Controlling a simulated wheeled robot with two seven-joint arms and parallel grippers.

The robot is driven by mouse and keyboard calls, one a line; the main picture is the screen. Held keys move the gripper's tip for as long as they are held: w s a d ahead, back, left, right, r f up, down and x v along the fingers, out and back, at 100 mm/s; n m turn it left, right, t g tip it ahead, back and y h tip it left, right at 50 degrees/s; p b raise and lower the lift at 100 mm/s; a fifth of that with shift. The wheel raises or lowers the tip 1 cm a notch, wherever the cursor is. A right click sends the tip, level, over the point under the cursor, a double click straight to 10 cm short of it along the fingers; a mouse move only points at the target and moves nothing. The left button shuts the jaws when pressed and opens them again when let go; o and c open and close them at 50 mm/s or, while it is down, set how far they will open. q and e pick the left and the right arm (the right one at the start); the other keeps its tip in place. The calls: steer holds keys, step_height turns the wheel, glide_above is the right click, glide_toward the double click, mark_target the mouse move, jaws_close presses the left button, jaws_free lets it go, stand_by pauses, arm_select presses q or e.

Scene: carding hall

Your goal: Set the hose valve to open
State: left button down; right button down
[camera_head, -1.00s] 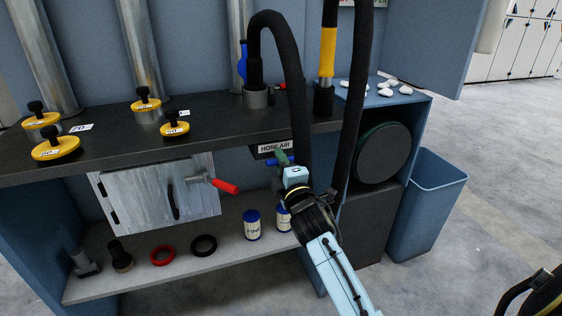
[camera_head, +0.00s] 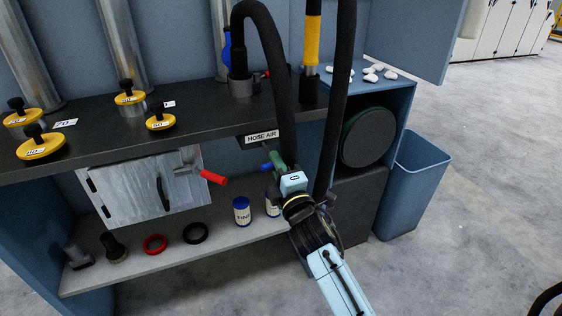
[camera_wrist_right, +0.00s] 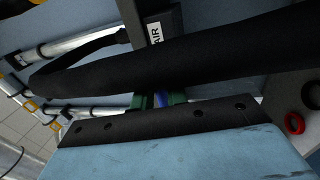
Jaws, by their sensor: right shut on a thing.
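The hose valve is under the shelf edge, below a "HOSE AIR" label (camera_head: 262,137); its blue handle (camera_head: 266,166) pokes out left of my right gripper (camera_head: 278,161). The gripper's green fingertips are shut on this blue handle. In the right wrist view, the blue handle (camera_wrist_right: 162,100) shows between the two green fingertips of the gripper (camera_wrist_right: 160,101). The valve body is mostly hidden behind the gripper and a black hose, so I cannot tell its setting. My left gripper is not in view.
A thick black hose (camera_head: 283,90) loops down close by my right gripper and crosses the right wrist view. A red-handled lever (camera_head: 213,177) sticks out left of it. Blue-labelled jars (camera_head: 242,212) stand on the lower shelf. A blue bin (camera_head: 412,190) stands at right.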

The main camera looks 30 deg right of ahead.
steer(key=shift+s+f, duration=0.1)
steer(key=shift+f, duration=0.1)
steer(key=c, duration=1.8)
jaws_free()
steer(key=shift+c, duration=0.2)
steer(key=o, duration=0.4)
steer(key=shift+s+r, duration=0.15)
steer(key=shift+s, duration=0.05)
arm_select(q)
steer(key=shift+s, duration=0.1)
arm_select(e)
steer(key=shift+w, duration=0.1)
